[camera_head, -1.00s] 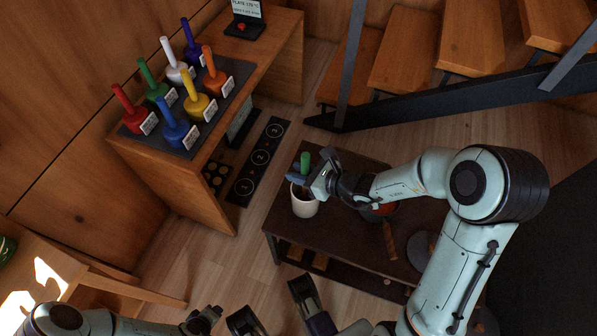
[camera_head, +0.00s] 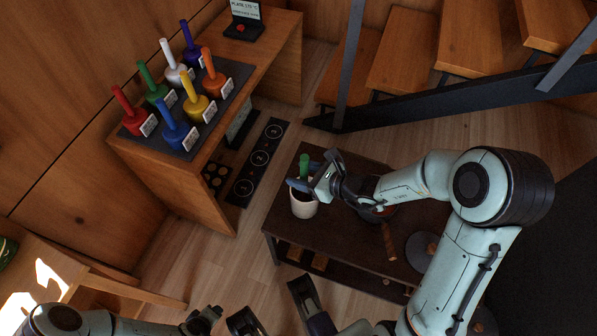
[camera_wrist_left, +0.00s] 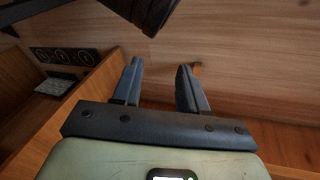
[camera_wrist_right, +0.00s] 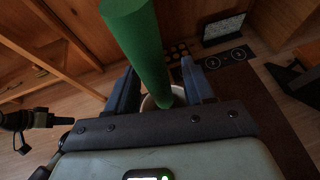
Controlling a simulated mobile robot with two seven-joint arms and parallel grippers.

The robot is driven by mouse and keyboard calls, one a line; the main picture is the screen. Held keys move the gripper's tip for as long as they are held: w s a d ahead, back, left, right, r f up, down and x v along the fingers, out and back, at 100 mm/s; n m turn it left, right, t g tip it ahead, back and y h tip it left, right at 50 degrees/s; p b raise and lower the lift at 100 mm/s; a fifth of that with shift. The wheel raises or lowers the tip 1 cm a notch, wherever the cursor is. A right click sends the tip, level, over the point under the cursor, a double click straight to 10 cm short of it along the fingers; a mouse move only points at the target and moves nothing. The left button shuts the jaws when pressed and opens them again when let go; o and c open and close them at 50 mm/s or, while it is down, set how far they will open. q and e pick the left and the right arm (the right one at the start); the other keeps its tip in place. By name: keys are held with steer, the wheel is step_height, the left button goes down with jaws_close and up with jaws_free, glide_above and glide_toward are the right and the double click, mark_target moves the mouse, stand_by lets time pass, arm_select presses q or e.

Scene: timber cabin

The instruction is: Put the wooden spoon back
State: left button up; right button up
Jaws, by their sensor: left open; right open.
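A green rod-like handle (camera_head: 304,160) stands upright in a white pot (camera_head: 304,209) on the dark low table (camera_head: 330,232). It looks like the spoon's handle, but its lower end is hidden in the pot. My right gripper (camera_head: 307,177) is open at the pot's mouth, with its fingers on either side of the handle. In the right wrist view the green handle (camera_wrist_right: 142,45) rises between the open fingers (camera_wrist_right: 162,88), with the pot's rim (camera_wrist_right: 150,103) behind it. My left gripper (camera_wrist_left: 160,80) is open and empty, low over the floor.
On the low table are a pan with a wooden handle (camera_head: 389,241) and a dark round item (camera_head: 421,250), partly hidden by my right arm. A wooden counter (camera_head: 180,185) holds several coloured handled pieces on a dark mat. Stairs (camera_head: 405,60) stand behind.

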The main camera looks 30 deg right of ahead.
arm_select(q)
steer(key=s+d+r+g+p, duration=0.1)
steer(key=s+d+r+p, duration=0.1)
steer(key=s+r+p, duration=0.1)
steer(key=shift+s+d+r+h, duration=0.25)
steer(key=shift+s+r+h, duration=0.15)
steer(key=shift+s, duration=0.3)
arm_select(e)
steer(key=v, duration=1)
steer(key=shift+s+r, duration=0.15)
steer(key=shift+s, duration=0.15)
arm_select(q)
steer(key=shift+f, duration=0.1)
arm_select(e)
steer(key=shift+d, duration=0.1)
